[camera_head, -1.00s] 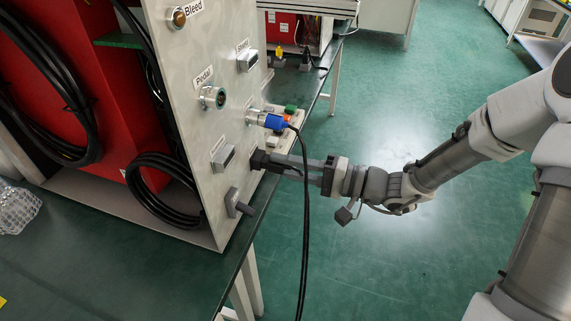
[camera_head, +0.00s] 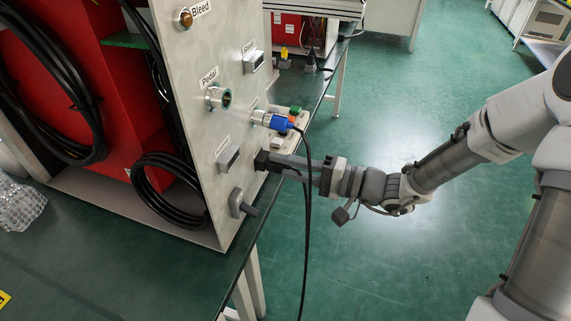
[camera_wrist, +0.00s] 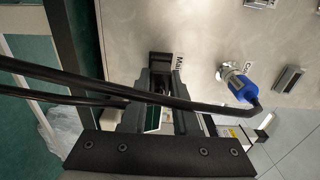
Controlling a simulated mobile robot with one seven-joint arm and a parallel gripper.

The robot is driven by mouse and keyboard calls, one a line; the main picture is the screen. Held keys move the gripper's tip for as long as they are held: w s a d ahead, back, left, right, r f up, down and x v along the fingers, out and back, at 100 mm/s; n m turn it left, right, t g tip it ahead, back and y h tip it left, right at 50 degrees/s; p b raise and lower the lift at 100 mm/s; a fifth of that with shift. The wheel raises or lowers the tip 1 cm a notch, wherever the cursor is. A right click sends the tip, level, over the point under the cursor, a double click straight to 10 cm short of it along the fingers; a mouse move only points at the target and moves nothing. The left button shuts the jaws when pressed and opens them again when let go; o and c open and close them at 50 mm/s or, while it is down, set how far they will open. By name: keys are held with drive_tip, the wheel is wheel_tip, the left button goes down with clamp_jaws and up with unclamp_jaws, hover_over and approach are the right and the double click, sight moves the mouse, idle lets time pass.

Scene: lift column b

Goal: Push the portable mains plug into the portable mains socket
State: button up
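The portable mains plug (camera_head: 262,160) is a black block at the tip of my gripper (camera_head: 277,164), right at the face of the upright grey panel (camera_head: 215,130). In the wrist view my gripper (camera_wrist: 160,92) points at the panel, its fingers closed around the dark plug. A black block (camera_wrist: 159,62) shows just beyond the fingertips against the panel, beside a partly hidden label starting "Mai". The portable mains socket is hidden behind the plug and fingers, so I cannot tell how deep the plug sits. A black cable (camera_head: 306,220) hangs down by the gripper.
A blue plug (camera_head: 279,123) sits in a round connector just above my gripper. Cables cross the wrist view. Open floor lies right of the green bench (camera_head: 110,265).

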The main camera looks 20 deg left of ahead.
drive_tip(key=o, duration=0.5)
drive_tip(key=shift+o, duration=0.2)
drive_tip(key=s+d+p, duration=0.1)
drive_tip(key=d+p, duration=0.2)
drive_tip(key=d, duration=1.4)
drive_tip(key=shift+s+d, duration=0.15)
drive_tip(key=shift+s, duration=0.1)
